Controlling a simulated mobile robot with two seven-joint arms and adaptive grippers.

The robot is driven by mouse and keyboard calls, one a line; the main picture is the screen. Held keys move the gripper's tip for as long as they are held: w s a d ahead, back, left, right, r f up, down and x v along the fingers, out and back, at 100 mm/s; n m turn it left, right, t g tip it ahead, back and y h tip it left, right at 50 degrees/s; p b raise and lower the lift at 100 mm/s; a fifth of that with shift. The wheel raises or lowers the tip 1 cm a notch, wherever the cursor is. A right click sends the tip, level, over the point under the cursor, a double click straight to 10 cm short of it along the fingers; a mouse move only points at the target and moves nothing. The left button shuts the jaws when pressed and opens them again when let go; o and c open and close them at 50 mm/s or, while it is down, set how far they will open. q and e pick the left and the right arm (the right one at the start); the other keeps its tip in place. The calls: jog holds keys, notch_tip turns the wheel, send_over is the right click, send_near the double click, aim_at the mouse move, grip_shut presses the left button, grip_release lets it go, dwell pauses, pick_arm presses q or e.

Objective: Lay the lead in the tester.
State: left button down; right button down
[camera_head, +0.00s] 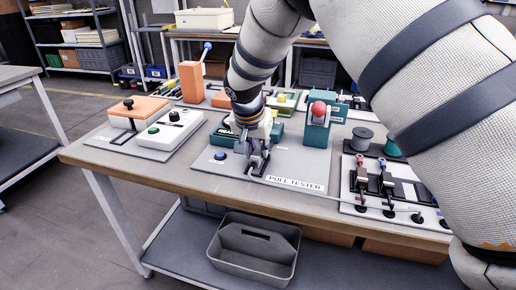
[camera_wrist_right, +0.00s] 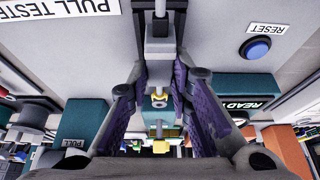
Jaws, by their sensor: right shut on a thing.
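The pull tester (camera_head: 211,165) is a grey plate on the bench with a "PULL TESTER" label, a blue button and a dark clamp. My right gripper (camera_head: 258,160) is low over the clamp and shut on the lead (camera_head: 345,199). The fingers hide part of the contact. My left gripper is out of view.
A blue RESET button (camera_wrist_right: 257,47) and a teal READY block (camera_wrist_right: 245,95) are beside the gripper. A board with red and blue toggle clamps (camera_head: 386,180) stands at right. Orange and white devices (camera_head: 170,130) stand at left. A grey tote (camera_head: 253,245) is below.

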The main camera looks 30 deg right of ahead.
jog(key=shift+f, duration=0.7)
dwell(0.5)
jog(key=c, duration=1.4)
grip_release()
jog(key=shift+o, duration=0.2)
jog(key=shift+r, duration=0.1)
jog(key=v, duration=1.2)
jog(key=shift+f, duration=0.25)
